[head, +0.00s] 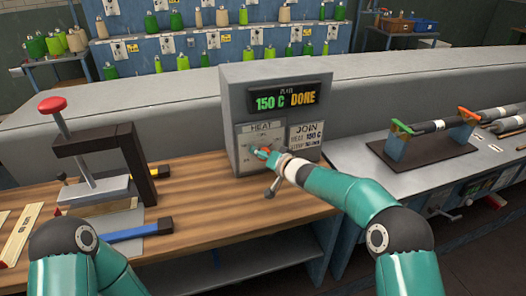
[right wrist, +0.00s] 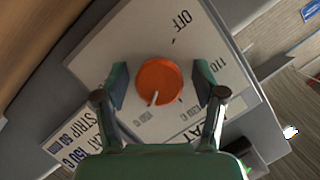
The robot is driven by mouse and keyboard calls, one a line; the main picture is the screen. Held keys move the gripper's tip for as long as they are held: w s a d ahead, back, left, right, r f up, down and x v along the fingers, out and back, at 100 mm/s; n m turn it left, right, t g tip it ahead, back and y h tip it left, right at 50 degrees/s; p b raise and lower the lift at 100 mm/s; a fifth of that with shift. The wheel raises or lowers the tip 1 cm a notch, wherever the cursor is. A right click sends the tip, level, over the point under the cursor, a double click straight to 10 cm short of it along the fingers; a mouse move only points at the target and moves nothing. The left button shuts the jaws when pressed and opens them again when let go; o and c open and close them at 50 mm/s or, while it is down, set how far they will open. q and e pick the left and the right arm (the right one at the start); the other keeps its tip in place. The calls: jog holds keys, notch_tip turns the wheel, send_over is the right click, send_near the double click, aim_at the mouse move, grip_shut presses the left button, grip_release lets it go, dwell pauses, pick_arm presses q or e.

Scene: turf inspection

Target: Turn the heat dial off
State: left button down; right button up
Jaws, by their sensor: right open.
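The heat dial (right wrist: 157,76) is an orange round knob on a pale plate in the right wrist view. Its white pointer mark is at the bottom edge in that view, away from the printed OFF (right wrist: 181,22) at the top. My right gripper (right wrist: 161,86) is open, with one finger on each side of the dial and a visible gap to it. In the head view, my right gripper (head: 262,153) is at the HEAT panel and mostly covers the dial. The grey heater box (head: 230,92) has a display (head: 285,100) reading 150 C DONE. My left gripper is out of view.
A press with a red knob (head: 52,106) and a blue-handled tool (head: 135,233) are on the wooden bench (head: 200,200) at left. A dark stand with a rod (head: 430,128) is on the right bench.

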jog(key=c, duration=1.2)
jog(key=shift+o, duration=0.2)
jog(key=shift+f, duration=0.1)
